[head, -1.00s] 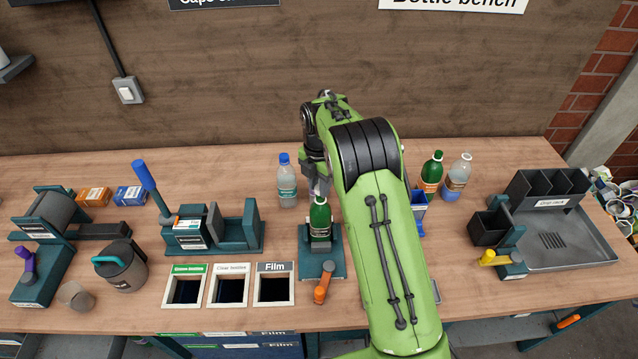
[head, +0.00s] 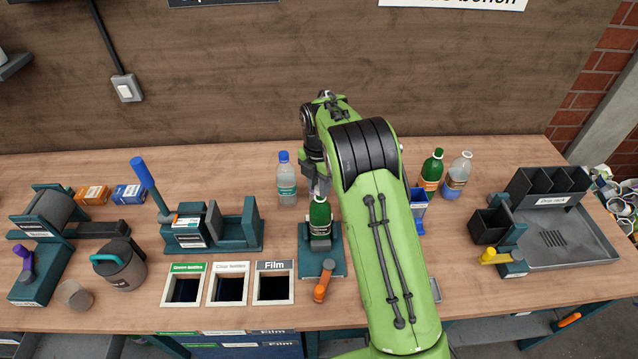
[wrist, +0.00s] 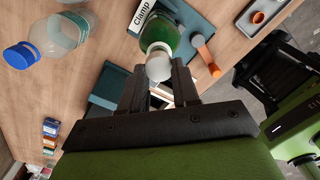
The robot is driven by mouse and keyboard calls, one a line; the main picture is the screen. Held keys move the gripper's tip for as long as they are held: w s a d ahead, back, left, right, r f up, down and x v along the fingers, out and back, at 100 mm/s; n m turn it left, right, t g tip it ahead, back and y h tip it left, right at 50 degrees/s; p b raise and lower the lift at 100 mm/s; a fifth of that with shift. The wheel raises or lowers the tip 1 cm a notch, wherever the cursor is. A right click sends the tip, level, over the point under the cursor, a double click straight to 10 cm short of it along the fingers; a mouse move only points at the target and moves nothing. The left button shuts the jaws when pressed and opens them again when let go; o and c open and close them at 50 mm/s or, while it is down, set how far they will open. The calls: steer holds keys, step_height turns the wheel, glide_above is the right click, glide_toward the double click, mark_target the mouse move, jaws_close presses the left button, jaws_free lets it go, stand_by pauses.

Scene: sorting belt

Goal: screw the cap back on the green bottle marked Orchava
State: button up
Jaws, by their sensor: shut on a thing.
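A green bottle (head: 320,215) stands upright in the teal clamp (head: 335,262) at the middle of the bench. I cannot read its brand. In the wrist view the green bottle (wrist: 160,33) shows beyond a white cap (wrist: 158,66). My gripper (wrist: 160,75) is shut on the cap, one finger on each side. In the head view my gripper (head: 319,186) is directly over the bottle's top and hides the cap and neck. The cap looks in line with the neck; I cannot tell whether it is threaded on.
A clear bottle with a blue cap (head: 287,182) stands just left of the clamp. The clamp's orange handle (head: 322,284) sticks out in front. Another green bottle (head: 432,170) and a clear one (head: 457,175) stand right of my arm. Bin openings (head: 228,289) lie front left.

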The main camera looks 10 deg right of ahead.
steer(key=shift+f+b, duration=0.45)
steer(key=shift+f, duration=0.2)
stand_by(0.7)
steer(key=o, duration=1.1)
steer(key=shift+c, duration=0.2)
